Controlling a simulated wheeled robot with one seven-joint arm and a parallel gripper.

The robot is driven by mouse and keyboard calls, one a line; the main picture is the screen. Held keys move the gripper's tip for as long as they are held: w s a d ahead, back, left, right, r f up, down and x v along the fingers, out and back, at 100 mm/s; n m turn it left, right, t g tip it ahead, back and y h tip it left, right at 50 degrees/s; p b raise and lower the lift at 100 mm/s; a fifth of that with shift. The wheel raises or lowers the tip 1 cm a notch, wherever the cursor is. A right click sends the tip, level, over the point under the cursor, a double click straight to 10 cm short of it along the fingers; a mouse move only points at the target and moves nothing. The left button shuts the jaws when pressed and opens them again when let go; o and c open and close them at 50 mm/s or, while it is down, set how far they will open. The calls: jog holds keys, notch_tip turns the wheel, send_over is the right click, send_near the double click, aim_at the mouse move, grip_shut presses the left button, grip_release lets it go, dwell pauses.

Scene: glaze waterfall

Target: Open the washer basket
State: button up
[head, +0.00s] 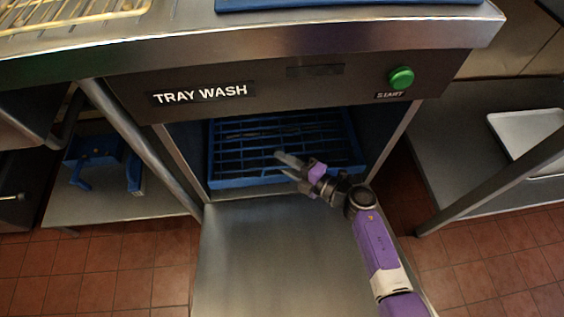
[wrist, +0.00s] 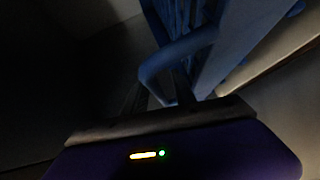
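The tray washer (head: 300,82) has its front door (head: 270,250) folded down flat toward me. The blue slatted basket (head: 232,180) sits inside the opening, its front edge near the door hinge. My gripper (head: 284,164) is over the front part of the basket, left of my purple arm. In the wrist view, a blue loop-shaped handle (wrist: 175,52) stands right in front of my gripper, close to the fingers, with blue basket bars behind it. The view is dark, and I cannot tell whether the fingers touch the handle or how far apart they are.
A green start button (head: 401,78) is on the front panel. A steel shelf (head: 120,205) with blue items stands at left. A steel counter with a pale tray (head: 530,128) stands at right. A metal post (head: 500,190) rises near it. Red tile floor shows at both sides.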

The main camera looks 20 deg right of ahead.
jog(key=shift+w+a, duration=0.15)
jog(key=shift+w, duration=0.15)
grip_shut()
jog(key=shift+f, duration=0.1)
dwell(1.2)
